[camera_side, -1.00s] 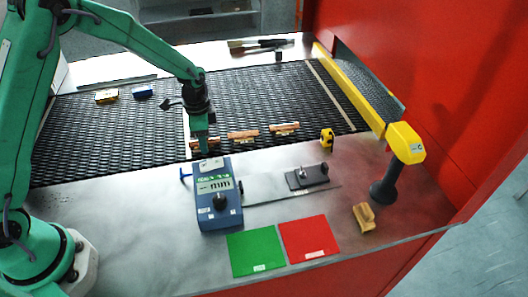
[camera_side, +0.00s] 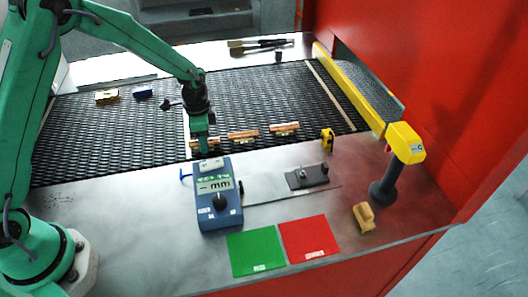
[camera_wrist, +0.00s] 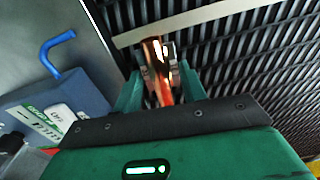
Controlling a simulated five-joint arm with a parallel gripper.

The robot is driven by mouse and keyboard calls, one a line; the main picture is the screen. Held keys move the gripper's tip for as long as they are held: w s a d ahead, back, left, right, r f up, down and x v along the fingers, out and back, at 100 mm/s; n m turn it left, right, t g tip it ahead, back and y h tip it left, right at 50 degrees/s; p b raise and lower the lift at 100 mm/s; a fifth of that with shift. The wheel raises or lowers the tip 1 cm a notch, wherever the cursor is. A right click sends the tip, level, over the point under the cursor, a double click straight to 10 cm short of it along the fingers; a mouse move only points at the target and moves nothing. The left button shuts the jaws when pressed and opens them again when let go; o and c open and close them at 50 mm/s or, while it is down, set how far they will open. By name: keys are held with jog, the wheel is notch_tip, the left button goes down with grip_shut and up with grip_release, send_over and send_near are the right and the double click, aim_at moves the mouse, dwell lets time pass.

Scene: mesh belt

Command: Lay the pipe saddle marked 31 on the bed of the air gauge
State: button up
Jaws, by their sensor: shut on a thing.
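My gripper (camera_side: 204,147) is low over the near edge of the mesh belt, behind the blue gauge unit. In the wrist view my gripper (camera_wrist: 160,88) is shut on a shiny copper-coloured saddle (camera_wrist: 156,52). The same saddle (camera_side: 195,144) shows partly behind the fingers in the side view, at the belt's edge. Two more copper saddles, a middle one (camera_side: 243,135) and a right one (camera_side: 285,128), lie on the belt. I cannot read their marks. The blue gauge (camera_side: 231,205) has a display and a black knob; it also shows in the wrist view (camera_wrist: 83,92).
A dark grey fixture (camera_side: 306,177) stands on the metal table right of the gauge. Green (camera_side: 254,249) and red (camera_side: 308,238) mats lie in front.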

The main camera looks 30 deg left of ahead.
jog(key=shift+r, duration=0.15)
jog(key=r, duration=0.4)
jog(key=shift+s+d+r, duration=0.15)
jog(key=shift+d+r, duration=0.1)
jog(key=shift+r, duration=0.15)
jog(key=s+d+r, duration=0.2)
jog(key=d, duration=0.1)
jog(key=s+d+r, duration=0.2)
jog(key=d, duration=0.1)
jog(key=s+d+r, duration=0.2)
jog(key=d, duration=0.1)
jog(key=shift+s+d+r, duration=0.1)
jog(key=shift+r, duration=0.1)
jog(key=shift+s+d, duration=0.1)
jog(key=shift+d, duration=0.5)
jog(key=s+d, duration=0.3)
jog(key=d, duration=0.6)
jog(key=s+d, duration=0.4)
jog(key=d, duration=0.5)
send_over(268, 186)
jog(key=shift+n, duration=0.4)
notch_tip(268, 186, down, 7)
jog(key=shift+w+r, duration=0.1)
jog(key=shift+r, duration=0.1)
jog(key=shift+f, duration=2)
